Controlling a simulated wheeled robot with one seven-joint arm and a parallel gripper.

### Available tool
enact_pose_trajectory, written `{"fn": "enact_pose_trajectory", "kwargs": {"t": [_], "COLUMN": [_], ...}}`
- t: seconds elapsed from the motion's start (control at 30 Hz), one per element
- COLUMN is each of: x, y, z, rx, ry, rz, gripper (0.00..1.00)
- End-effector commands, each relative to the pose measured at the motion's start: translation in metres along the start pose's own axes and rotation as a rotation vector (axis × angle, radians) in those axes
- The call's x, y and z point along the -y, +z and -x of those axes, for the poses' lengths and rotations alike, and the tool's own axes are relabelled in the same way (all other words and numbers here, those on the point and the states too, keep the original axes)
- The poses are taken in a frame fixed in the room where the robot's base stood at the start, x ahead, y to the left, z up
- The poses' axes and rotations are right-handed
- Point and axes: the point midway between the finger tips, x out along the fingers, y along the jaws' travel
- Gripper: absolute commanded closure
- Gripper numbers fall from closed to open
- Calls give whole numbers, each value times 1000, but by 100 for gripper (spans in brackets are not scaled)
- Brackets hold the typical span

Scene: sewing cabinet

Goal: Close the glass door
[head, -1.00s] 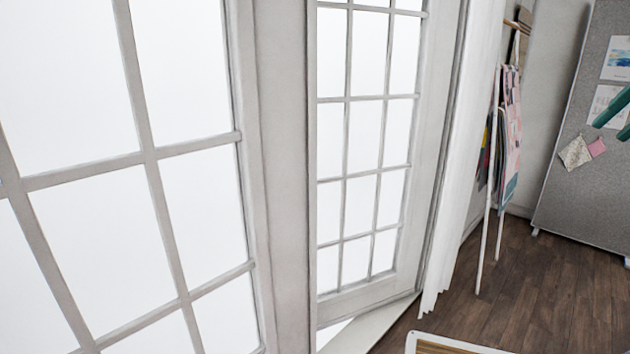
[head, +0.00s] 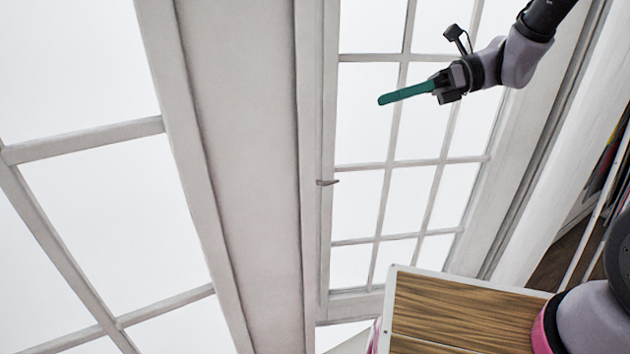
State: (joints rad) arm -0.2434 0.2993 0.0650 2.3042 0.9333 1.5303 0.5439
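The glass door (head: 390,228) is a tall pale-framed panel with several panes, right of a broad post. A small grey handle (head: 327,182) sticks out at its left edge. White shows below its lower edge, beside a sill; I cannot tell how far the door stands open. My gripper (head: 382,100), with green fingers pointing left, is in front of the upper panes, above and right of the handle. It appears apart from the handle, and nothing shows in it. The fingers overlap edge-on, so their opening is hidden.
A second large paned panel (head: 85,150) fills the left, next to the broad pale post (head: 245,150). A white curtain (head: 560,160) hangs right of the door. Part of a rack with hanging cloth (head: 606,160) shows at the right edge. A strip of dark floor (head: 553,268) is visible there.

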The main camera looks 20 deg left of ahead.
Motion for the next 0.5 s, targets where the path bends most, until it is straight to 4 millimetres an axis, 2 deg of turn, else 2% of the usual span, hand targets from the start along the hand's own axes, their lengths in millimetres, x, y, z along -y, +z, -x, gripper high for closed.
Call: {"fn": "enact_pose_trajectory", "kwargs": {"t": [0.03,0.17,0.27,0.37,0.5], "x": [15,55,88,123,166], "y": [-4,-12,-27,-53,-103], "z": [-17,-53,-79,-103,-130], "rx": [63,230,354,475,637], "ry": [27,70,92,100,89], "rz": [-126,-439,-680,-916,-1212], "gripper": [69,69,69,69,69]}}
